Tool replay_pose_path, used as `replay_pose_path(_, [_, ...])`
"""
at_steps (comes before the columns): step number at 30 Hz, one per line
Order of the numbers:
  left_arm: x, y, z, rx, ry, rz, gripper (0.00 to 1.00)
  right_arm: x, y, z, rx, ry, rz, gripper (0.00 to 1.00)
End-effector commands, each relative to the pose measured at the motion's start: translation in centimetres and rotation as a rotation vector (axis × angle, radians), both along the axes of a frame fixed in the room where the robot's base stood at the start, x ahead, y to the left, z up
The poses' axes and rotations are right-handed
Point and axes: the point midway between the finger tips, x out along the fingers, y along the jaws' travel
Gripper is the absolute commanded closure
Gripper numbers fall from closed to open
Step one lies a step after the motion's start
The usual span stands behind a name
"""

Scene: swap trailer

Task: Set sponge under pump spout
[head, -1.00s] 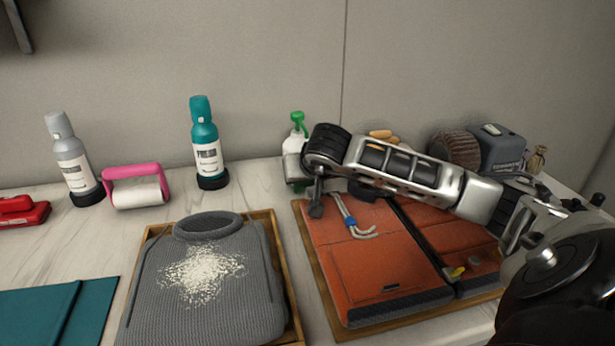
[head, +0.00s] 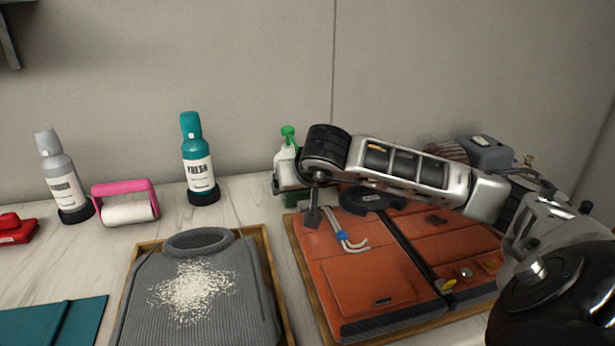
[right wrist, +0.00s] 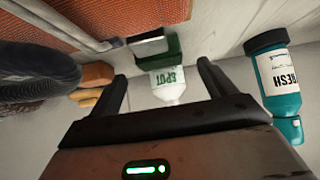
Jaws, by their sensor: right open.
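The pump bottle (head: 287,160) is white with a green top and stands at the back of the counter, partly behind my right wrist. The right wrist view shows its white body (right wrist: 168,88), lettered SPOT, in a dark green base (right wrist: 158,52). My right gripper (right wrist: 162,82) is open and empty, its fingers on either side of the bottle in that view. In the head view it points down over the orange case. I cannot make out a sure sponge; tan-orange pieces (right wrist: 95,80) lie behind the case, mostly hidden in the head view. My left gripper is not in view.
The orange case (head: 365,275) lies on a wooden tray with bent tools on it. A grey knitted piece (head: 205,300) with white grains lies on another tray. A teal bottle (head: 197,165), pink roller (head: 126,203) and grey bottle (head: 62,178) stand left. Bare counter lies between them.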

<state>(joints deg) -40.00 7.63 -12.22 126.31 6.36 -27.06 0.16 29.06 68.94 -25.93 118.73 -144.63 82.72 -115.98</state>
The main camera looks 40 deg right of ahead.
Motion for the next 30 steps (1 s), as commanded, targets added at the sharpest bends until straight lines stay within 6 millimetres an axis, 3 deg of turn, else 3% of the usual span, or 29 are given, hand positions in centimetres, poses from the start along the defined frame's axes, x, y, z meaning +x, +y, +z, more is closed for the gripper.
replay_pose_path(6, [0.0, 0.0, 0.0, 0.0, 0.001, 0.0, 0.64, -2.9, 1.5, 3.3, -0.004, -0.002, 0.001, 0.17])
replay_pose_path(12, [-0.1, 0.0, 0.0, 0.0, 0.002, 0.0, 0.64, -4.2, 2.3, 4.9, -0.001, -0.001, -0.001, 0.17])
replay_pose_path(30, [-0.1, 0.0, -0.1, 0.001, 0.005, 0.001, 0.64, -4.5, 2.5, 5.1, 0.0, 0.001, -0.001, 0.17])
